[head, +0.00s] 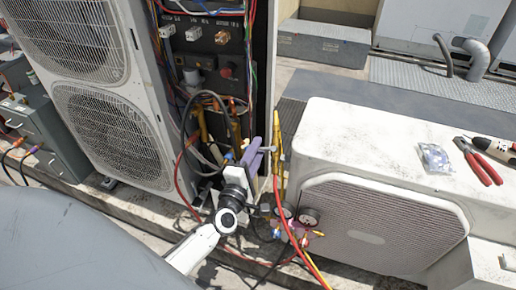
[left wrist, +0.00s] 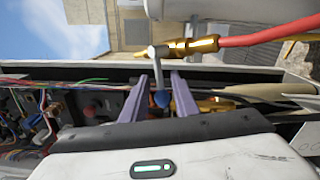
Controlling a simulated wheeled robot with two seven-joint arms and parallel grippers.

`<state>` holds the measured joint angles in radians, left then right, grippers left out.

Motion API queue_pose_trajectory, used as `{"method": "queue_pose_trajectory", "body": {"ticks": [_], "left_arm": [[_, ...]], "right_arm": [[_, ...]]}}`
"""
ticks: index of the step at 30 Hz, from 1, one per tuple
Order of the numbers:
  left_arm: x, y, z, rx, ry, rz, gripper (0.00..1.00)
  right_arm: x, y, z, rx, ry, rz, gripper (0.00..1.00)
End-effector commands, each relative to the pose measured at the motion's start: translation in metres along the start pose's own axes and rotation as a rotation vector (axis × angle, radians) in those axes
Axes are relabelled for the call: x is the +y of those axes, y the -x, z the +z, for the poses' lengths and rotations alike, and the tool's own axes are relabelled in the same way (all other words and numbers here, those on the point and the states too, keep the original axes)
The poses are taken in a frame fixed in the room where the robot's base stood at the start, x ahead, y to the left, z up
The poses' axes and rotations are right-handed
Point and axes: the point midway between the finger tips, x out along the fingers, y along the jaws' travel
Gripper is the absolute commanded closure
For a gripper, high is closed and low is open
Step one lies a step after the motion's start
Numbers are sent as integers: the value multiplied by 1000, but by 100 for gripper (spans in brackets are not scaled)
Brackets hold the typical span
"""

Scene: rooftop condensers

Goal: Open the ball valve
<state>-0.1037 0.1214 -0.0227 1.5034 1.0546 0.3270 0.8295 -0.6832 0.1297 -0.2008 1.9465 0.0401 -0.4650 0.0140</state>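A slim brass fitting (head: 277,150), which looks like the ball valve, stands upright at the cabinet's right edge with a hose below it. In the left wrist view the brass body (left wrist: 192,46) lies across the top, joined to a red hose (left wrist: 270,33). A short grey lever (left wrist: 154,62) sticks out from its end. My left gripper (head: 262,150) is beside the fitting, its purple fingers apart. In the left wrist view the gripper (left wrist: 160,80) is open, with the lever's end seen between the fingertips; contact cannot be told. My right gripper is not in view.
An open electrical cabinet (head: 205,60) with wires and pipes lies behind the gripper. A blue cap (left wrist: 160,99) shows between the fingers. Gauges (head: 308,217) hang below. A white condenser (head: 375,140) stands right, with red pliers (head: 478,160) on top. A fan unit (head: 100,120) stands left.

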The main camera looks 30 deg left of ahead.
Motion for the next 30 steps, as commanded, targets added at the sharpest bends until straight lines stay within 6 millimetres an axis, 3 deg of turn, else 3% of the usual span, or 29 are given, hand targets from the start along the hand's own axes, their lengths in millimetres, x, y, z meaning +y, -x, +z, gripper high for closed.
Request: {"method": "queue_pose_trajectory", "body": {"ticks": [4, 13, 18, 30], "left_arm": [[0, -11, 0, -1, -2, -1, 73], [0, -13, 0, -1, -2, -1, 73], [0, -13, 0, -1, -2, -1, 100], [0, -13, -3, 4, -3, 0, 100]], "right_arm": [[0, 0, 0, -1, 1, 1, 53], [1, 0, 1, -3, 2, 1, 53], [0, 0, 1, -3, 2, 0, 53], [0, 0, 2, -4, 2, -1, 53]]}}
